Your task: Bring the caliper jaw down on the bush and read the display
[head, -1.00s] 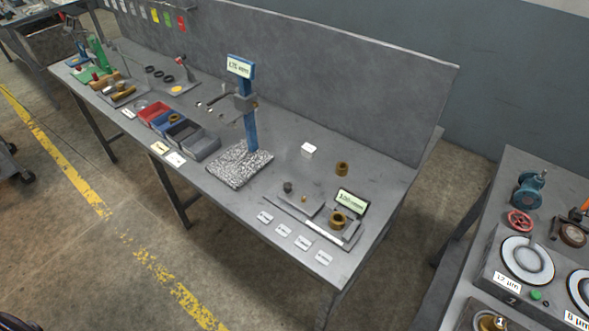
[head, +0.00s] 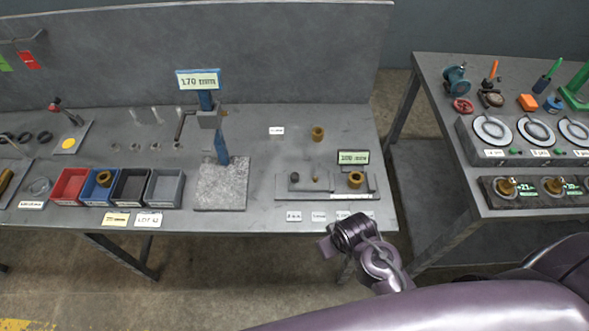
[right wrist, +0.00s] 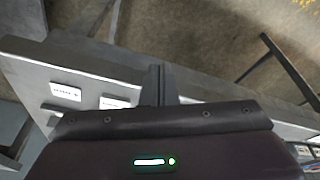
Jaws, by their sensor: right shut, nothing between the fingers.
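A flat grey caliper-like fixture (head: 284,186) lies near the right end of the bench. A brown bush (head: 355,180) stands on its right part, with a small green display (head: 353,157) behind it; its small digits are hard to read. A second brown bush (head: 318,134) stands farther back. A blue gauge stand (head: 221,148) on a speckled block (head: 221,188) carries a display (head: 198,80) that seems to read 1.70 mm. My right gripper (head: 326,246) is shut and empty in front of the bench edge, apart from the fixture; its fingers (right wrist: 158,84) show in the right wrist view. My left gripper is out of view.
Red (head: 69,186), blue (head: 100,187), black (head: 130,187) and grey (head: 164,187) bins stand left of the block. White label cards lie along the front edge, below the fixture. Another bench (head: 428,120) with round gauges stands to the right, across a gap.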

